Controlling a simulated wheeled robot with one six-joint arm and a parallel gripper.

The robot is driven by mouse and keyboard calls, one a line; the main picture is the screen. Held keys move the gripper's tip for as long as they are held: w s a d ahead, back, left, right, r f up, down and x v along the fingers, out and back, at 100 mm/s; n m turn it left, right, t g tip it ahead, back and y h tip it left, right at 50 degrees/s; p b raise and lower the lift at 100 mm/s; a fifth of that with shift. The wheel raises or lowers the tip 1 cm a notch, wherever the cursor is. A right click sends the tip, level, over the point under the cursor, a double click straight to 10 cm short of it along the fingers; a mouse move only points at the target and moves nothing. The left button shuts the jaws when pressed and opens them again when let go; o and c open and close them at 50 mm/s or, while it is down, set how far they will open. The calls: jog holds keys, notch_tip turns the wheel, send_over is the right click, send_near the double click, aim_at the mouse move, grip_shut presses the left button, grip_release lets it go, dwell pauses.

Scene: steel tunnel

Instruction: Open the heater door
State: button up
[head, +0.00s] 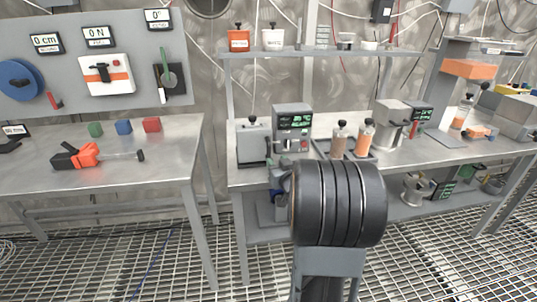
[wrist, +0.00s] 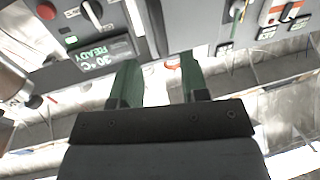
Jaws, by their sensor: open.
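The heater (head: 292,122) is a grey box on the middle bench, with a display and a red button. In the wrist view, which appears upside down, a grey control panel (wrist: 85,25) shows a red button, a knob and a display reading 30 °C READY. I cannot make out the door or whether it is shut. My gripper (wrist: 160,84) is open, its two green fingers apart with nothing between them, near the control panel. In the head view my black wrist hides the fingers and the bench's front edge.
A grey box with a black knob (head: 253,142) stands left of the heater. A shelf (head: 320,53) runs above. The left table (head: 110,180) holds coloured cubes and an orange tool.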

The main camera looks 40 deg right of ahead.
aim_at(269, 153)
jog(key=x, duration=0.7)
jog(key=shift+w+d, duration=0.1)
jog(key=shift+w, duration=0.2)
grip_shut()
